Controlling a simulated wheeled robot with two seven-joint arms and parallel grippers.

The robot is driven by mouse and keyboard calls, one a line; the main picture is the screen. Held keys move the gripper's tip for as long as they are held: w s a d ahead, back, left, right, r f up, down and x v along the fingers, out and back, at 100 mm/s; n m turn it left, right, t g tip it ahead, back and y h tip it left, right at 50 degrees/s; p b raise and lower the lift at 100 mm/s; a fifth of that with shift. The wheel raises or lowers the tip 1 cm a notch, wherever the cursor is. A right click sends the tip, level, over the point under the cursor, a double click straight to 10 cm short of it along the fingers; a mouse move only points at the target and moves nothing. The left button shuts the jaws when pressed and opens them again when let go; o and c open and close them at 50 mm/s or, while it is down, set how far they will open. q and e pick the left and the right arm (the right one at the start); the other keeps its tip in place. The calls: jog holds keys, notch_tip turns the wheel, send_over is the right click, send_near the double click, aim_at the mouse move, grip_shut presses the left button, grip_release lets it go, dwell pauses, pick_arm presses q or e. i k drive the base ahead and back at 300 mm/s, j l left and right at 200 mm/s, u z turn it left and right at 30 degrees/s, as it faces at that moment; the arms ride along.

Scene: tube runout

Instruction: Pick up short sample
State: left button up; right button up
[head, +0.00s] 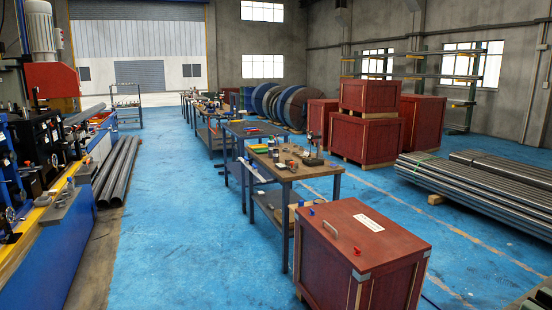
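I cannot pick out the short sample for certain in the head view. The near wooden-topped workbench (285,176) carries several small items, too small to tell apart. A small grey piece (66,198) lies on the yellow-edged rail of the blue machine at the left; I cannot tell what it is. Neither of my grippers shows in the head view.
A red crate (365,245) with a handle on its lid stands in front of the workbench. Long dark tubes (118,170) lie beside the blue machine (50,255). Bundled tubes (480,192) lie at the right. The blue floor (190,240) between machine and benches is clear.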

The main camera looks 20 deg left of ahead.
aim_at(275, 152)
jog(key=i+j+u, duration=0.3)
jog(key=i, duration=0.3)
jog(key=i+j+u, duration=0.35)
jog(key=i, duration=0.3)
jog(key=i+u, duration=0.3)
jog(key=i, duration=1.8)
jog(key=i+j+z, duration=0.1)
jog(key=i+z, duration=0.4)
jog(key=i+j+z, duration=1.5)
jog(key=j, duration=0.2)
